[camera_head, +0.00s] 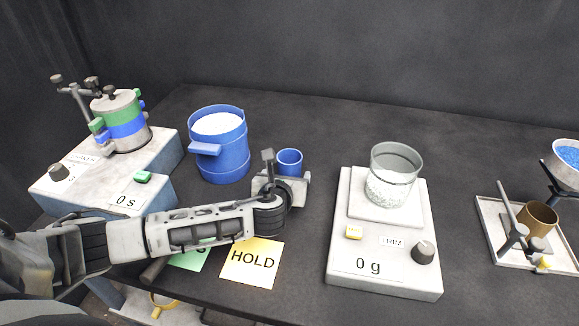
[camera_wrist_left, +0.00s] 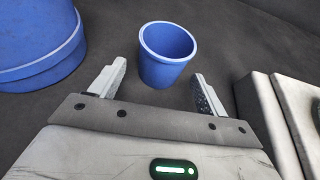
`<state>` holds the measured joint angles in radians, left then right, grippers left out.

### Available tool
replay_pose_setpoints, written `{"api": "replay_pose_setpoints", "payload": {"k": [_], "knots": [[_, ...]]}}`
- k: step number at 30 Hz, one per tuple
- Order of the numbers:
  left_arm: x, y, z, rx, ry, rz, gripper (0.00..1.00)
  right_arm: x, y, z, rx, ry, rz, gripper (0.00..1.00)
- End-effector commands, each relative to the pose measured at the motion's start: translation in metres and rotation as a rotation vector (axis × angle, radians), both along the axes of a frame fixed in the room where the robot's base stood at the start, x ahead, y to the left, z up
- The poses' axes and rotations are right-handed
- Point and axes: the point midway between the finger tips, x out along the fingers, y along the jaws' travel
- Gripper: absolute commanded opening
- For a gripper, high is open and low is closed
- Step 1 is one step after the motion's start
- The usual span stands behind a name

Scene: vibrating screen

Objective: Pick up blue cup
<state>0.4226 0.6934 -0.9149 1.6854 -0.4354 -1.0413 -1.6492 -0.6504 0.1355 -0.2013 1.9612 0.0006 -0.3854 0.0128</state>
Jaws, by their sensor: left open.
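The small blue cup (camera_head: 289,161) stands upright on the dark table, right of the large blue bucket, and is partly hidden behind my left gripper in the head view. In the left wrist view the cup (camera_wrist_left: 167,56) looks empty and stands just beyond the fingertips, centred between them. My left gripper (camera_wrist_left: 158,80) is open, with one finger to each side of the cup's line and neither touching it. In the head view my left gripper (camera_head: 285,178) is low over the table in front of the cup. My right gripper is not in view.
A large blue bucket (camera_head: 222,160) of white material stands left of the cup. A scale (camera_head: 385,275) reading 0 g, with a glass beaker (camera_head: 393,180), stands to the right. A shaker machine (camera_head: 165,165) is at the left. A HOLD card (camera_head: 252,262) lies in front.

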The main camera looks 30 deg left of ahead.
Motion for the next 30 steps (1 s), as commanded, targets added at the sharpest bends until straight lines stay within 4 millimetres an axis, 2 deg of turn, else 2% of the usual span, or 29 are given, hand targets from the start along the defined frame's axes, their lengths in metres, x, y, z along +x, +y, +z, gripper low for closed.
{"api": "replay_pose_setpoints", "payload": {"k": [4,13,18,30], "knots": [[0.017,0.005,-0.008,0.001,0.000,0.001,0.76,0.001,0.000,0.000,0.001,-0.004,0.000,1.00],[0.020,0.006,-0.010,0.001,0.001,0.000,0.76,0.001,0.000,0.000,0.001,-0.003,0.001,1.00],[0.020,0.006,-0.010,0.001,0.001,0.000,0.30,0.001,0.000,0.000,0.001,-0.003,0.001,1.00],[0.020,0.006,-0.006,0.000,0.000,-0.001,0.29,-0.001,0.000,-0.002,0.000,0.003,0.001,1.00]]}}
